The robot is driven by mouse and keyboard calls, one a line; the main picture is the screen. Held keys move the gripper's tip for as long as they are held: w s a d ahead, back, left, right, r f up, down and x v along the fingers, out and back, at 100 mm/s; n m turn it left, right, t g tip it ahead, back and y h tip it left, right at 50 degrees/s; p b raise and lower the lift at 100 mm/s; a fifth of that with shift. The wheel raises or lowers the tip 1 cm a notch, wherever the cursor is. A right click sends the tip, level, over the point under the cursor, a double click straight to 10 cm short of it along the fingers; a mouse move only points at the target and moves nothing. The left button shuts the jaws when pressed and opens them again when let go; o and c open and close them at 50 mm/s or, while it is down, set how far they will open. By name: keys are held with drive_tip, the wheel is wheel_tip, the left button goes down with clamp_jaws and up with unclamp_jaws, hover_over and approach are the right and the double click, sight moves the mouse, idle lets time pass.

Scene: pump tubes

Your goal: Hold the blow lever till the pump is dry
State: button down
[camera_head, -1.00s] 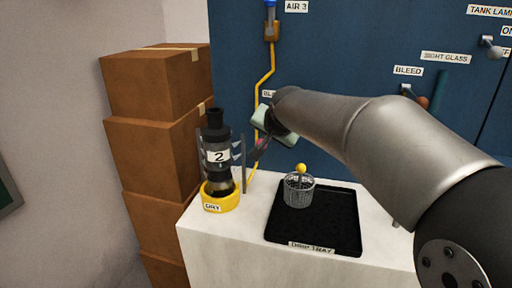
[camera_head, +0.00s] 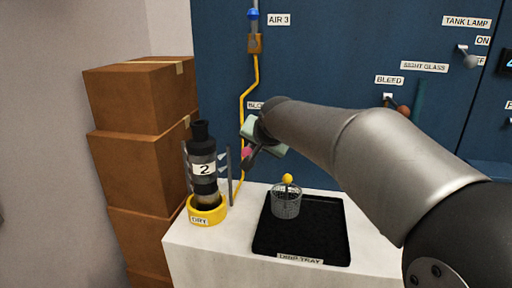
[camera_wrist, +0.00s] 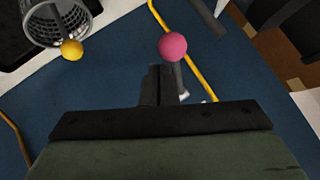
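The pump (camera_head: 203,147), a black cylinder marked 2, stands upright in a yellow ring labelled DRY (camera_head: 207,210) at the counter's left end. The blow lever's pink knob (camera_head: 246,153) is right of the pump, partly hidden by my gripper. In the wrist view the pink knob (camera_wrist: 173,46) lies just beyond my fingertips, its grey stem running behind them. My gripper (camera_wrist: 158,70) has its dark fingers together with nothing seen between them. Contact with the lever cannot be told. The BLOW label is half covered by my arm.
A black drip tray (camera_head: 335,225) holds a wire basket (camera_head: 286,204) with a yellow ball on top. Stacked cardboard boxes (camera_head: 140,100) stand left. The blue panel (camera_head: 330,60) behind carries a yellow hose (camera_head: 242,100), a BLEED lever (camera_head: 403,110) and a tank lamp switch (camera_head: 467,55).

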drive_tip(key=v, duration=1.1)
drive_tip(key=shift+d+r, duration=0.2)
drive_tip(key=shift+r, duration=0.1)
drive_tip(key=s+d+f+n+g+h+p, duration=0.1)
drive_tip(key=s+d+f+g+p, duration=0.3)
drive_tip(key=s+f, duration=0.5)
drive_tip(key=s+d+f+n+g+p, duration=0.4)
drive_tip(key=s+f+p, duration=0.3)
drive_tip(key=s, duration=1)
wheel_tip(320, 180, down, 2)
drive_tip(key=shift+s+d+f+n+g+h, duration=0.15)
drive_tip(key=shift+n+g+h, duration=0.2)
drive_tip(key=shift+g, duration=0.35)
